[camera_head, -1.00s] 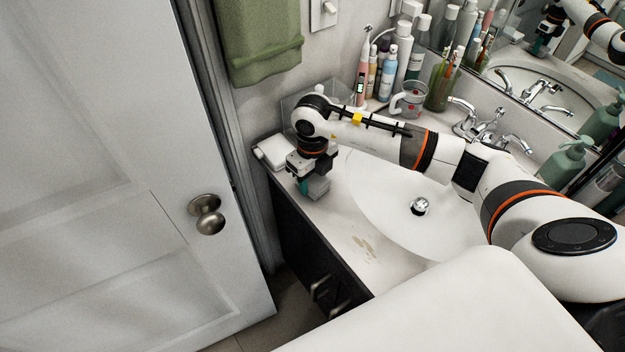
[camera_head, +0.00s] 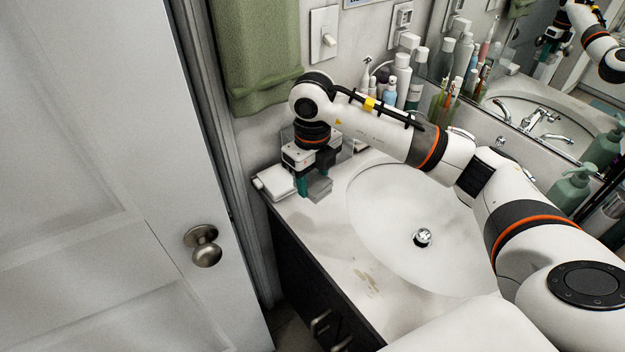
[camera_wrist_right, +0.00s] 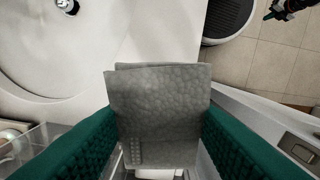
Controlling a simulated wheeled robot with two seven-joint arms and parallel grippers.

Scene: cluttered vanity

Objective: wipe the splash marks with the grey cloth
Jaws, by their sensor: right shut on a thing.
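The grey cloth (camera_head: 320,188) is folded and held between the teal fingers of my right gripper (camera_head: 317,182), above the back left counter corner. In the right wrist view the cloth (camera_wrist_right: 158,105) spans between both fingers. The splash marks (camera_head: 367,281) are a brownish-yellow patch on the counter, left of the basin near the front edge. My right gripper is apart from them, farther back. I cannot make out the marks in the wrist view.
The white basin (camera_head: 400,215) lies right of the marks. A white box (camera_head: 275,181) and a clear container (camera_head: 345,146) are by the gripper. Bottles (camera_head: 402,80) line the back wall. A green towel (camera_head: 258,60) hangs above. The door (camera_head: 90,190) stands at left.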

